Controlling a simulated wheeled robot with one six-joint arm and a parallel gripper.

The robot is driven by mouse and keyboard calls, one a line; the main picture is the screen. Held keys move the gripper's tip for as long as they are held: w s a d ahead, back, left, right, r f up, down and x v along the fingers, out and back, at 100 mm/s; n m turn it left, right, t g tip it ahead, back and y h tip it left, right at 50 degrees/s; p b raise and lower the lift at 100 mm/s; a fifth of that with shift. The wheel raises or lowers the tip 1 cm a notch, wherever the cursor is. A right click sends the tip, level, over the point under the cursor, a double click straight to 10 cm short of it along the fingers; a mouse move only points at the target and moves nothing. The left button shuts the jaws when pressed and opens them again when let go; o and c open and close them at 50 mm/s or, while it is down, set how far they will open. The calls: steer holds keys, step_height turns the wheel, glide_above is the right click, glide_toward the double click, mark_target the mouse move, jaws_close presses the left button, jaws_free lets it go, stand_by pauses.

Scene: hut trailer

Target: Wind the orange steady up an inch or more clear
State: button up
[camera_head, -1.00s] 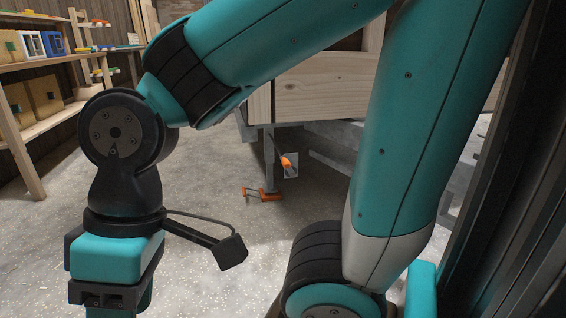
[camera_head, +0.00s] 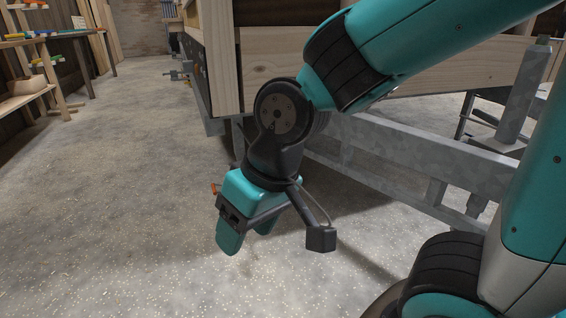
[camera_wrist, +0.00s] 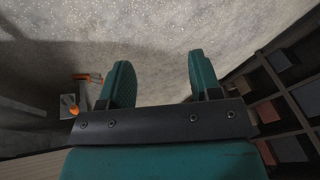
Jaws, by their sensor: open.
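The orange steady is mostly hidden behind my gripper in the head view, where only a small orange end (camera_head: 214,188) shows just left of the gripper body. In the wrist view its orange foot (camera_wrist: 84,76) lies near the floor, left of my left finger. An orange piece (camera_wrist: 71,104) on a grey plate shows nearer the lower left. My gripper (camera_head: 248,236) points down over the floor at the hut's near corner. In the wrist view my gripper (camera_wrist: 160,76) has its fingers wide apart with only floor between them. Whether the foot touches the floor cannot be told.
The wooden hut body (camera_head: 220,65) stands above the galvanised trailer frame (camera_head: 410,155), close behind my arm. A wooden shelf rack (camera_head: 25,100) stands far left. The concrete floor (camera_head: 110,200) on the left is clear. Dark compartments (camera_wrist: 280,95) show right in the wrist view.

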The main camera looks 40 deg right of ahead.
steer(key=w+d+f+m+t+h+b, duration=0.5)
steer(key=w+d+f+m+h+b, duration=0.15)
steer(key=w+d, duration=0.45)
steer(key=w+d+f+m+t+h+b, duration=0.55)
steer(key=w+d+f, duration=0.25)
steer(key=d, duration=0.5)
steer(key=w+n+t+y+p, duration=0.1)
steer(key=w+p, duration=0.4)
steer(key=w, duration=0.1)
steer(key=w+d+n+t+y+p, duration=0.1)
steer(key=w+n+t+p, duration=0.1)
steer(key=w+p, duration=0.4)
steer(key=w+d+f+n+t+y+p, duration=0.1)
steer(key=w+p, duration=0.5)
steer(key=shift+w+d+f+n+t+y, duration=0.1)
steer(key=shift+w+d+n+t+y, duration=0.15)
steer(key=shift+w+n+t+y, duration=0.1)
steer(key=shift+x, duration=0.9)
